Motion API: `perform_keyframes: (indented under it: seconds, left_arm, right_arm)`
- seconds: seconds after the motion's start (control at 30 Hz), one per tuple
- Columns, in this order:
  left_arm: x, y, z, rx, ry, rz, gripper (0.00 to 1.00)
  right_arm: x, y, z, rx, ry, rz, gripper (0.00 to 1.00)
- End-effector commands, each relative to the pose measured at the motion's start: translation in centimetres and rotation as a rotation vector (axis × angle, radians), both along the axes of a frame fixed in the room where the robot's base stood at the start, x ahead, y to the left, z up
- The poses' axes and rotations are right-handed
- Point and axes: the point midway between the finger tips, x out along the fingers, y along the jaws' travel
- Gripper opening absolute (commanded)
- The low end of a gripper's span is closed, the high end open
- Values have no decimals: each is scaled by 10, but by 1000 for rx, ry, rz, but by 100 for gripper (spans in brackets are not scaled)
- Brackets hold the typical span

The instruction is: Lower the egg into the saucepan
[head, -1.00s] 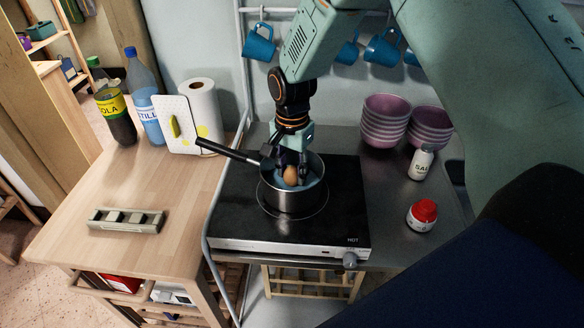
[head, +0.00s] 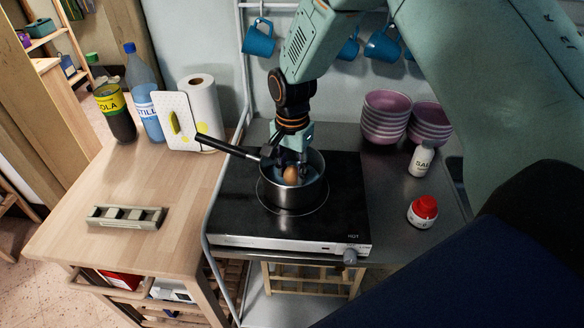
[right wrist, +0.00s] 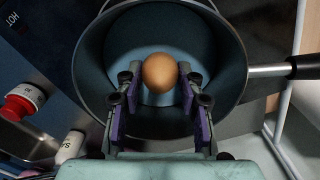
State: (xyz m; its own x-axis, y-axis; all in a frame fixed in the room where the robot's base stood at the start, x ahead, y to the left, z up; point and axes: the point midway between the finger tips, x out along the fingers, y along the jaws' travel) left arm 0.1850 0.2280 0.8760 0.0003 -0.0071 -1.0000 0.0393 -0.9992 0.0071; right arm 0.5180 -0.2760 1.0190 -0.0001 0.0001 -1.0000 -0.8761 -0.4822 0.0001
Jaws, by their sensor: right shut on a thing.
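The brown egg (head: 291,174) is between the fingers of my right gripper (head: 291,168), inside the mouth of the saucepan. In the right wrist view, the egg (right wrist: 160,72) sits between the purple finger pads of the gripper (right wrist: 158,90), which is shut on it. The steel saucepan (head: 293,196) stands upright on the black hotplate (head: 238,196), its dark handle pointing to the back left. Bluish water (right wrist: 205,45) shows in the pan around the egg. Whether the egg touches the water or the pan's bottom, I cannot tell. My left gripper is not in view.
A white salt shaker (head: 420,161) and a red-topped timer (head: 423,211) stand right of the hotplate. Purple bowls (head: 385,118) are stacked behind. Bottles, a paper roll (head: 199,105) and an egg holder (head: 126,218) stand on the wooden counter at left.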

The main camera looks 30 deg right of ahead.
Motion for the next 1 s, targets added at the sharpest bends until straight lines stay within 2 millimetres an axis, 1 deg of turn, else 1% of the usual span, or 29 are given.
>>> perform_keyframes:
  seconds: [0.5,0.7,0.73,1.0]
  left_arm:
    - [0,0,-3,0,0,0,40]
    - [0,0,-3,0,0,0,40]
    - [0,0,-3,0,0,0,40]
    - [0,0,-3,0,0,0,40]
  right_arm:
    - [0,0,-7,0,0,0,6]
    - [0,0,-7,0,0,0,6]
    - [0,0,-7,0,0,0,39]
    - [0,0,-7,0,0,0,62]
